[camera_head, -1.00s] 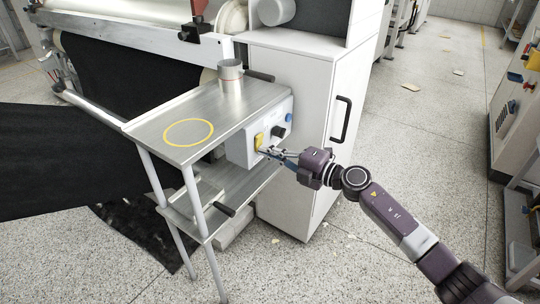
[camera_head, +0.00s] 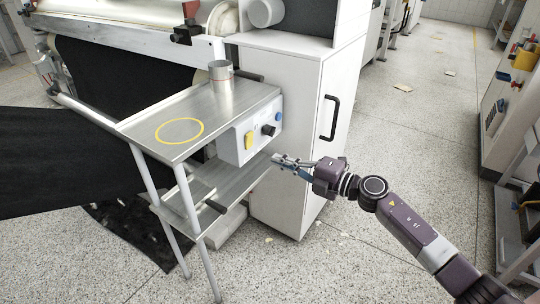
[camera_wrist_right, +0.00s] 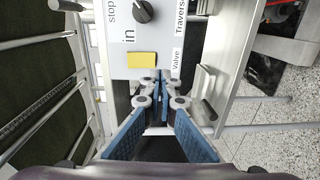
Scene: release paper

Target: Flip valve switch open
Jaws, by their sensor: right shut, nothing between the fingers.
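The yellow valve switch (camera_head: 249,140) sits on the front of a light grey control box (camera_head: 234,151) under the metal side table. In the right wrist view the yellow switch (camera_wrist_right: 142,59) is beside a "Valve" label, below a black knob (camera_wrist_right: 142,12). I cannot tell clearly which way the switch is tipped. My right gripper (camera_head: 276,160) is shut and empty, in front of the box and to the right of and below the switch, apart from it. In the wrist view its blue-padded fingers (camera_wrist_right: 160,77) come together just below the switch. My left gripper is out of view.
The metal side table (camera_head: 150,128) carries a metal cup (camera_head: 221,92) and a yellow ring mark. A lower shelf (camera_head: 232,184) lies under the box. A white cabinet (camera_head: 286,150) with a black handle stands behind the gripper. Open floor lies to the right.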

